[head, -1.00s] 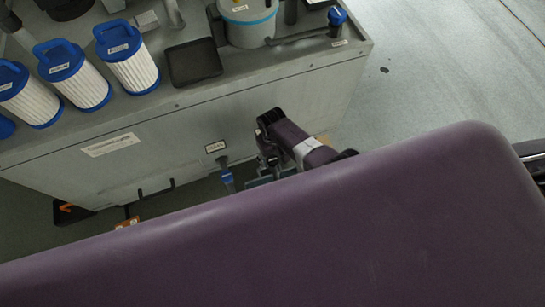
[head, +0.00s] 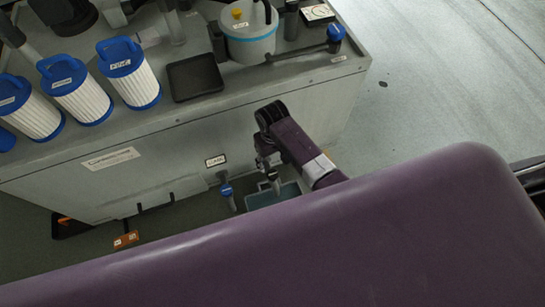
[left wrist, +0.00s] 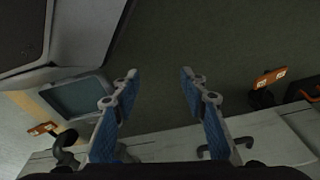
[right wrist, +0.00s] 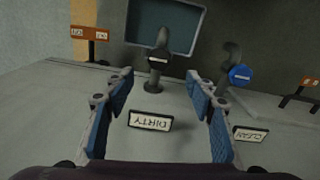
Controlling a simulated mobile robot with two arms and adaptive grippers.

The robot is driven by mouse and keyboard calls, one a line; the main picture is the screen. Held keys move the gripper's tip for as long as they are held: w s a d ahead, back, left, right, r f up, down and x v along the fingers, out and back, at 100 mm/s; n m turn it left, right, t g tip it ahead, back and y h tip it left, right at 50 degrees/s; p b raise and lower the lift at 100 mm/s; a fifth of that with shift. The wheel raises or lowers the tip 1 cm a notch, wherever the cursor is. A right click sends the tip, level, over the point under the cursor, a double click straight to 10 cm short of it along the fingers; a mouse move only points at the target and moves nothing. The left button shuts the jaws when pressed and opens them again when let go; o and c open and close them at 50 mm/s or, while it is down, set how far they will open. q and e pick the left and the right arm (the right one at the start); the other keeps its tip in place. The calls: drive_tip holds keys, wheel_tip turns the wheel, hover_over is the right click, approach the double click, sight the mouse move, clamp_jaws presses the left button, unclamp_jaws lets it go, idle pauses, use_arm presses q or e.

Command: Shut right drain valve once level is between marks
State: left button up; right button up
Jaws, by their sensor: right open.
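The clean valve (head: 226,190) with a blue handle hangs from the front of the grey cabinet, below a CLEAN label (head: 215,161). The dirty valve (right wrist: 158,65), with a black handle, sits by a DIRTY label (right wrist: 150,121); it is to the right of the clean one in the head view. My right gripper (right wrist: 160,78) is open and empty, its fingers either side of the DIRTY label, with the dirty valve just beyond the fingertips. My left gripper (left wrist: 158,75) is open and empty over dark floor, outside the head view. I cannot make out a liquid level or marks.
Orange tags (right wrist: 88,33) stick out near the cabinet. White filters (head: 130,75), a black tray (head: 195,78) and a grey pot (head: 248,40) stand on the cabinet top.

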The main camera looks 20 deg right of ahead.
drive_tip(key=shift+r, duration=1.05)
